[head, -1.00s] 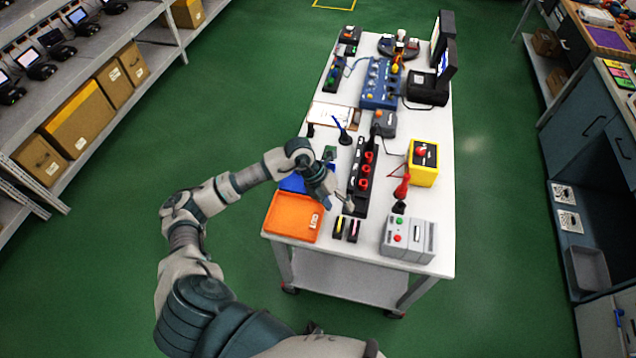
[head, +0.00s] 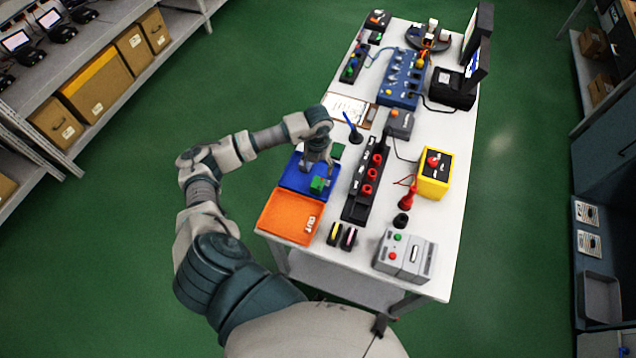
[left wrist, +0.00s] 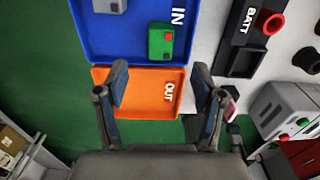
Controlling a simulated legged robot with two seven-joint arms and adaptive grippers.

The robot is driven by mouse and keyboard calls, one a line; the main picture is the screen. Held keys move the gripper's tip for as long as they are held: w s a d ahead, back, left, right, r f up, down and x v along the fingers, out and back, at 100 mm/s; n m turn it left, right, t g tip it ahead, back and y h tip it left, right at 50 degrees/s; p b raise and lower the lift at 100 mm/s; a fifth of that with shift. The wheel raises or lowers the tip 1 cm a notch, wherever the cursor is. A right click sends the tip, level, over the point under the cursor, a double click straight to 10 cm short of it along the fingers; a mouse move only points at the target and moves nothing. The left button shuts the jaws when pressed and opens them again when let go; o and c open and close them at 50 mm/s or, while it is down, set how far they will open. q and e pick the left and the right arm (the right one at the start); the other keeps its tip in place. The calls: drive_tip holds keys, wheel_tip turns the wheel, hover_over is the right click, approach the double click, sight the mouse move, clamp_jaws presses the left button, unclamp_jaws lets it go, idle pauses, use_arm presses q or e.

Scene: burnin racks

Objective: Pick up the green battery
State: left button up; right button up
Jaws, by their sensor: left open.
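The green battery (head: 318,186) lies in the blue tray (head: 292,179), near the tray's right side. In the left wrist view the green battery (left wrist: 160,43) shows a red spot, and the blue tray (left wrist: 115,50) is marked IN. My left gripper (head: 318,163) is over the blue tray, pointing down; its fingers partly blur with the tray behind. In the left wrist view the left gripper (left wrist: 160,88) is open and empty, and the battery appears beyond the fingertips, between their lines. My right gripper is not in view.
An orange tray (head: 288,216) marked OUT adjoins the blue one. A black rack (head: 358,207) with red rings stands right of the trays. Another green piece (head: 337,151) lies near the blue tray's far right corner. A grey block (left wrist: 108,5) is in the blue tray.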

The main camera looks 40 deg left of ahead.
sight(317, 182)
use_arm(q)
drive_tip(key=f, duration=0.5)
drive_tip(key=shift+w+f, duration=0.2)
drive_tip(key=shift+f, duration=0.1)
drive_tip(key=shift+s+f+p, duration=0.1)
drive_tip(key=shift+f+p, duration=0.1)
drive_tip(key=shift+p, duration=0.1)
drive_tip(key=f, duration=0.3)
drive_tip(key=f+p, duration=0.1)
drive_tip(key=shift+s+d+f, duration=0.15)
drive_tip(key=shift+s+f, duration=0.1)
drive_tip(key=shift+s, duration=0.15)
drive_tip(key=shift+f, duration=0.15)
clamp_jaws()
